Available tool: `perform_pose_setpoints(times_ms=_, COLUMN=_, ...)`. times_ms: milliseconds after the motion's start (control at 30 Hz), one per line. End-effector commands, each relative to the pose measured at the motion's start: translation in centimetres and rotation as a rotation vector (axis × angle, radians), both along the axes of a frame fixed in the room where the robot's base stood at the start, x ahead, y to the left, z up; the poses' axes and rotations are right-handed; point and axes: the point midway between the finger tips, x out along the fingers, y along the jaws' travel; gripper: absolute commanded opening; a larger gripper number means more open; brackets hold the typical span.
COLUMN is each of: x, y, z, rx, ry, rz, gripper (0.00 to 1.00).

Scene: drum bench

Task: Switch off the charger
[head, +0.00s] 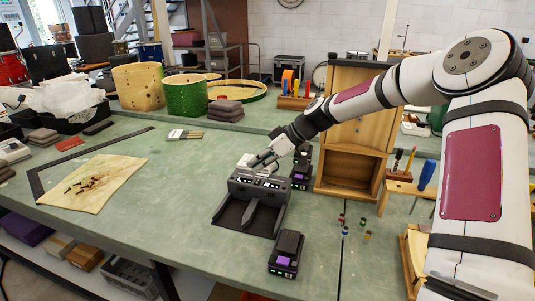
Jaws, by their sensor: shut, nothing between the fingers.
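The dark grey charger (236,210) sits on the green bench, with two sloping bays facing the front and a raised panel with white markings at its back. My gripper (259,161) is shut and empty, with its dark fingertips just above the back edge of the panel. I cannot tell whether the fingertips touch the charger. The switch is too small to make out, and I cannot tell whether the charger is on.
A black battery pack with a purple label (286,254) stands right of the charger, near the bench's front edge. Similar packs (300,178) stand behind it. A wooden cabinet (349,168) is to the right. A tan cloth (97,186) lies left. The bench between cloth and charger is clear.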

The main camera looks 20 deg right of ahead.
Motion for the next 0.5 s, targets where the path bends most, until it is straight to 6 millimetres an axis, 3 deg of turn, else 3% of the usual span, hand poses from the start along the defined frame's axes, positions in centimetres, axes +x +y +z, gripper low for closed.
perform_pose_setpoints(times_ms=200, x=-0.4, y=0.1, z=-2.4, rx=0.001, ry=0.001, rz=-0.001, gripper=0.00)
perform_pose_setpoints(times_ms=500, x=-0.4, y=0.0, z=-2.9, rx=-0.001, ry=0.000, rz=-0.002, gripper=0.00)
